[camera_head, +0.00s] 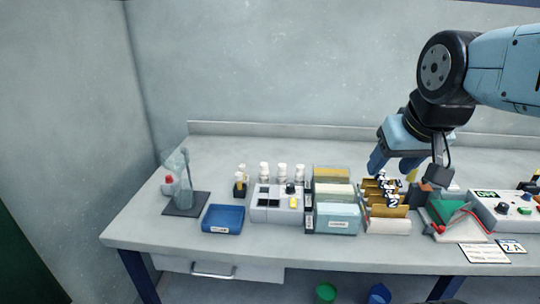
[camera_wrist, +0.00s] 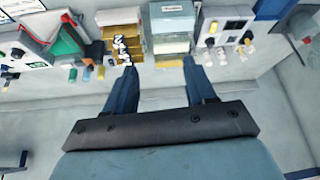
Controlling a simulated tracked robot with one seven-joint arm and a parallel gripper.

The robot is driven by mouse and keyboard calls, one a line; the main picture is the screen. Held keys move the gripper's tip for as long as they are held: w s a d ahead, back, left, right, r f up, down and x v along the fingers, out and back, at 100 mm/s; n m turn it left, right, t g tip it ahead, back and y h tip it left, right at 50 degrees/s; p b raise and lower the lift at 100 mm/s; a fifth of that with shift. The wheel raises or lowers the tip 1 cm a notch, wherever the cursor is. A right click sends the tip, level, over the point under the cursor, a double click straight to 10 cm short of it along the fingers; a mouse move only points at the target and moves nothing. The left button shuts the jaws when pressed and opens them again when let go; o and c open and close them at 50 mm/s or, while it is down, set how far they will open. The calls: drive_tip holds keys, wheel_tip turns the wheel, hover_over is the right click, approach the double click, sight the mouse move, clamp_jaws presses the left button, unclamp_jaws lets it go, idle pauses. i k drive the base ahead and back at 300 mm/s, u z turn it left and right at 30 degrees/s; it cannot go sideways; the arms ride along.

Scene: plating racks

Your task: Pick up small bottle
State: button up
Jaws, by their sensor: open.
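Several small white-capped bottles (camera_head: 282,172) stand in a row at the back of the bench, left of centre in the head view. A small amber bottle (camera_head: 240,187) stands in front of the leftmost one. I cannot tell which bottle the task means. Small bottles also show at the right in the wrist view (camera_wrist: 243,50). Small yellow-topped items (camera_wrist: 101,72) lie left of my gripper there, too small to name surely. My gripper (camera_head: 390,168) is open and empty, pointing down above the rear of the brown racks. Its two fingers show spread apart in the wrist view (camera_wrist: 159,66).
A blue tray (camera_head: 222,219), a grey control box (camera_head: 277,209), pale boxes (camera_head: 337,217) and brown racks (camera_head: 387,225) line the bench front. A glass vessel (camera_head: 183,188) stands on a dark mat at left. Another control unit (camera_head: 500,211) is at right. The bench's rear strip is mostly clear.

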sight(282, 173)
drive_tip(key=z, duration=0.25)
drive_tip(key=k, duration=1)
drive_tip(key=u, duration=0.35)
drive_tip(key=i, duration=1.55)
